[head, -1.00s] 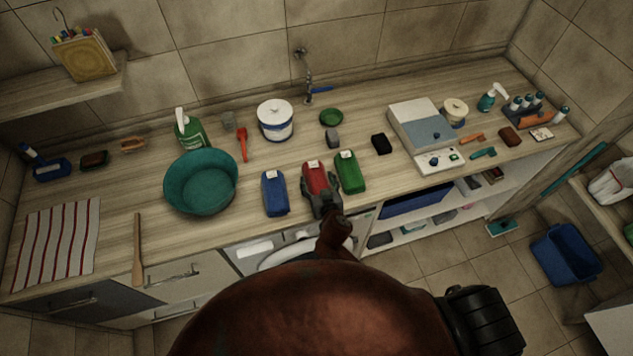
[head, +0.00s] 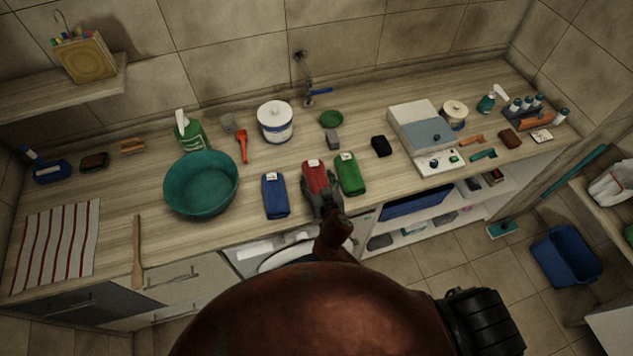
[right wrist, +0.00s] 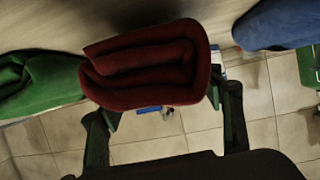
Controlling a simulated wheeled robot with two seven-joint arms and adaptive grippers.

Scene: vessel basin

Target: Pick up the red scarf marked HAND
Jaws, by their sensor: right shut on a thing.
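The red scarf (head: 316,178) is folded, with a small white tag at its far end, too small to read. It is at the worktop's front edge, between a folded blue scarf (head: 275,196) and a folded green scarf (head: 350,175). My right gripper (head: 322,197) is shut on its near end. I cannot tell whether it is clear of the worktop. In the right wrist view the red roll (right wrist: 150,65) is at the fingers (right wrist: 165,108), with green at left and blue (right wrist: 278,24) at right. My left gripper is not in view.
A teal basin (head: 201,185) stands left of the blue scarf. A grey block (head: 333,141), a black block (head: 381,145) and a scale-like device (head: 420,125) stand behind and right.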

